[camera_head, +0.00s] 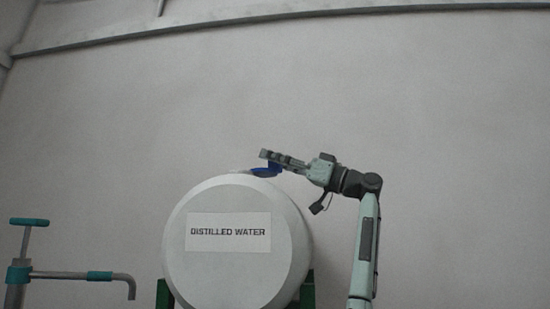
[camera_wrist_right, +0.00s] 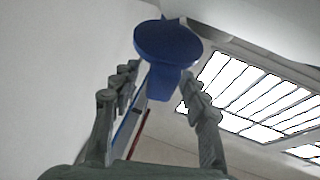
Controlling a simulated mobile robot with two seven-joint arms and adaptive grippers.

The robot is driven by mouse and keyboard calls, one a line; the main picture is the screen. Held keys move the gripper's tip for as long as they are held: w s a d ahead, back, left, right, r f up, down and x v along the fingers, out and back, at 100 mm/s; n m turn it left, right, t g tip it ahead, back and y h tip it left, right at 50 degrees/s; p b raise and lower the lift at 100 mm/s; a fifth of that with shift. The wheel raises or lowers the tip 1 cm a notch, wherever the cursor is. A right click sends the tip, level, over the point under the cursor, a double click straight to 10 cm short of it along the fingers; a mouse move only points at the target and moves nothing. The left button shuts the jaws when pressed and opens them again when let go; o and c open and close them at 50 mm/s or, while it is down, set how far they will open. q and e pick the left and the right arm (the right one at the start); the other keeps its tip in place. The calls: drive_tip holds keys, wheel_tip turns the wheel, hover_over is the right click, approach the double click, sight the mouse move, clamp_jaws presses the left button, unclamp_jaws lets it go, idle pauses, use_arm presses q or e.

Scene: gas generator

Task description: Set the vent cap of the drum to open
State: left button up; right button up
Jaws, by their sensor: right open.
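The drum (camera_head: 237,270) is white, lies on its side and carries a "DISTILLED WATER" label on its round end. The blue vent cap (camera_head: 266,172) sits on top of the drum, partly hidden behind my right gripper (camera_head: 268,157). In the right wrist view the blue cap (camera_wrist_right: 168,45) shows as a round disc with a narrower tab, just beyond and between the fingers. My right gripper (camera_wrist_right: 164,90) is open, with one finger on each side of the cap's tab. I cannot tell whether a finger touches it. My left gripper is not in view.
A grey hand pump (camera_head: 70,275) with teal grips and a bent spout stands left of the drum. A green stand (camera_head: 306,291) holds the drum from below.

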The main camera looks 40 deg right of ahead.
clamp_jaws()
idle(0.3)
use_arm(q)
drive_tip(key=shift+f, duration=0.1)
use_arm(e)
drive_tip(key=shift+s+a+f+m+t+h+b, duration=0.1)
drive_tip(key=shift+a+m+t+h+b, duration=0.3)
drive_tip(key=shift+h, duration=0.3)
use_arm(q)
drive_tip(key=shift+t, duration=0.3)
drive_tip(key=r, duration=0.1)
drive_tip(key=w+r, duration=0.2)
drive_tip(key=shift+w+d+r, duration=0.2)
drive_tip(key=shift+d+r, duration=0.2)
use_arm(e)
unclamp_jaws()
drive_tip(key=shift+d, duration=0.1)
